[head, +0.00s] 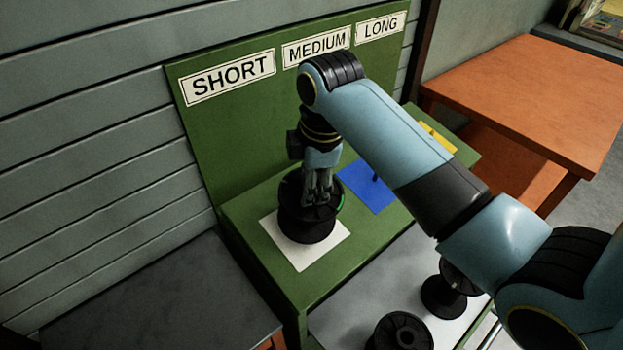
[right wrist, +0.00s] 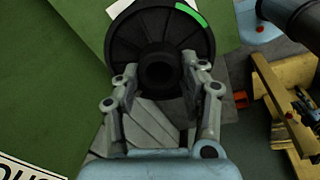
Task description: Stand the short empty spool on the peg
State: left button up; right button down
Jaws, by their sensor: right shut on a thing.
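A black spool (head: 307,222) with a green mark on its flange is over the white square (head: 285,251) below the SHORT sign. It looks bare of wire and roughly upright. My right gripper (head: 318,194) comes down from above and is shut on the spool. In the right wrist view, the fingertips (right wrist: 159,74) are on either side of the hub of the spool (right wrist: 134,38). The peg of the white square is hidden by the spool. I cannot tell whether the spool touches the square or is around a peg. My left gripper is not in view.
A blue square (head: 362,190) with a thin peg and a yellow square (head: 437,136) lie farther along the green stand (head: 243,215). An orange table (head: 540,95) is at the right.

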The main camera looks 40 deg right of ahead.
jog(key=shift+w+f+b, duration=0.2)
jog(key=shift+f+b, duration=0.25)
jog(key=shift+f, duration=0.65)
jog(key=shift+w+f+b, duration=0.2)
jog(key=shift+f+b, duration=0.25)
jog(key=shift+f, duration=0.65)
jog(key=c, duration=0.6)
grip_release()
jog(key=r, duration=0.4)
jog(key=s+r, duration=0.1)
jog(key=r, duration=0.3)
jog(key=s+r, duration=0.1)
jog(key=r, duration=0.2)
jog(key=shift+r, duration=0.4)
